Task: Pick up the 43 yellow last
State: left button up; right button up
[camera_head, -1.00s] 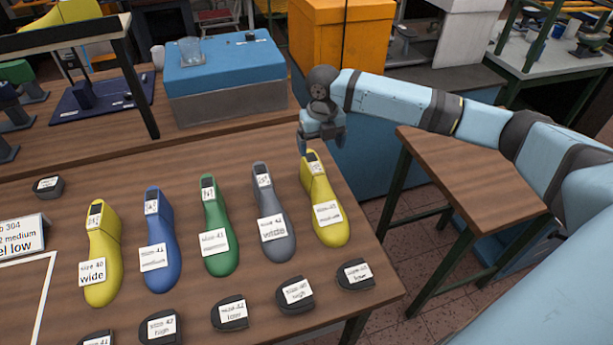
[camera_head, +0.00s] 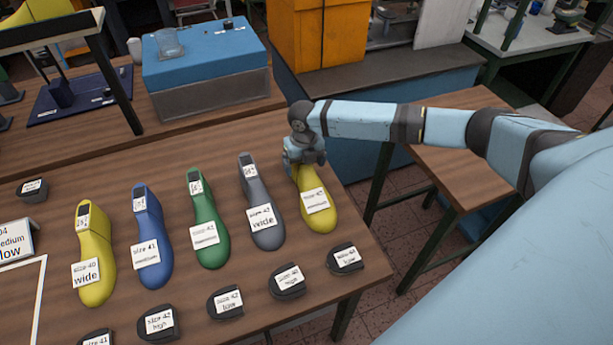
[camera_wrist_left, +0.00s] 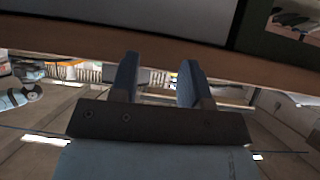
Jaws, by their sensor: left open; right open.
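A yellow last (camera_head: 319,211) lies at the right end of a row of lasts on the wooden table, its label too small to read surely. My right gripper (camera_head: 303,165) is at the upper, heel end of this last and hides its top; I cannot tell whether the fingers touch it. Another yellow last (camera_head: 95,250), labelled wide, lies at the left end of the row. My left gripper is out of the head view; in the left wrist view its two fingers (camera_wrist_left: 158,80) are apart with nothing between them.
Between the yellow lasts lie a blue last (camera_head: 152,245), a green last (camera_head: 209,238) and a grey last (camera_head: 262,215). Several black labelled pieces (camera_head: 287,282) lie along the front. A blue-topped box (camera_head: 205,70) stands behind.

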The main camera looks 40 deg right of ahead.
jog(key=shift+w+f, duration=0.1)
jog(key=shift+f, duration=0.75)
jog(key=c, duration=1.5)
jog(key=shift+r, duration=0.1)
